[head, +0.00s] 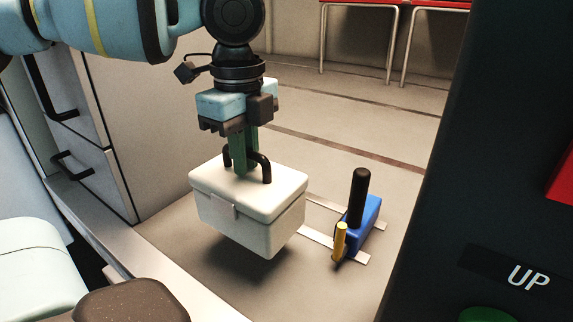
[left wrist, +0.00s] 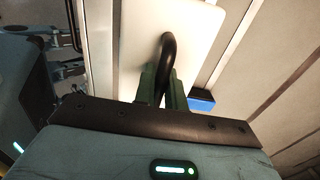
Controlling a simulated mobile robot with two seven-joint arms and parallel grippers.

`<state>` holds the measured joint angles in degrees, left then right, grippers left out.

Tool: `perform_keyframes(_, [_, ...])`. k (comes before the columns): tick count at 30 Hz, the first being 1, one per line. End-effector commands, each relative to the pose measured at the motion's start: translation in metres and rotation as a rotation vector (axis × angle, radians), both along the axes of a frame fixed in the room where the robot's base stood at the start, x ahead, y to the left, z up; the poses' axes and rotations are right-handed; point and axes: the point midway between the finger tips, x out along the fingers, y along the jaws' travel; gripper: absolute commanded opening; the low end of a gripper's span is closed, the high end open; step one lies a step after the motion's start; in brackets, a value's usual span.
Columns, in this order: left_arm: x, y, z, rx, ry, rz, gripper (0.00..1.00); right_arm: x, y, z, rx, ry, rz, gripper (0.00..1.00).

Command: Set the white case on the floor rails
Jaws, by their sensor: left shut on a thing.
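The white case (head: 250,211) hangs upright from its black handle (head: 264,166) in the middle of the head view. My left gripper (head: 240,168) comes down from above and is shut on that handle. The case seems to be off the floor, with a shadow beneath it. The pale floor rails (head: 345,252) lie to the right of the case, partly hidden by it. In the left wrist view the green fingers (left wrist: 162,92) grip the handle (left wrist: 170,48) over the white lid (left wrist: 140,45). My right gripper is not in view.
A blue block with a black upright handle (head: 359,198) stands on the right part of the rails, with a yellow cylinder (head: 340,240) at its front. A grey cabinet (head: 140,130) is at left. A dark panel marked UP (head: 500,180) fills the right. Red-seated chairs (head: 395,10) stand behind.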

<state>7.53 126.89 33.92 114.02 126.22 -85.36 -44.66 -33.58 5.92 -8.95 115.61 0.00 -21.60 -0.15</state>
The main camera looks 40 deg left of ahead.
Motion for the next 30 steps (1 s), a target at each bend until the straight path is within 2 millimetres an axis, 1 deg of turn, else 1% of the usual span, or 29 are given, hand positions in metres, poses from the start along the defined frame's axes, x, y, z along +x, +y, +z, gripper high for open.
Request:
perform_keyframes(7, [-0.002, -0.002, -0.001, 0.000, -0.002, 0.006, 0.00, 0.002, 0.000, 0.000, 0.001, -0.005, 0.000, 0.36])
perform_keyframes(11, [0.003, 0.002, -0.002, -0.001, -0.003, 0.009, 0.00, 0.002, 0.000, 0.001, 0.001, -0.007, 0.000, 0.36])
perform_keyframes(14, [0.015, 0.013, -0.004, -0.001, 0.000, 0.011, 0.00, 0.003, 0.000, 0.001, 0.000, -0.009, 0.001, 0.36])
perform_keyframes(24, [0.069, 0.062, -0.009, 0.001, -0.001, 0.011, 0.00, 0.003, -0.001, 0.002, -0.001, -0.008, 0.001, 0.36])
perform_keyframes(30, [0.095, 0.087, -0.012, 0.002, -0.002, 0.010, 0.00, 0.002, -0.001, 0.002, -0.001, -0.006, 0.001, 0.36])
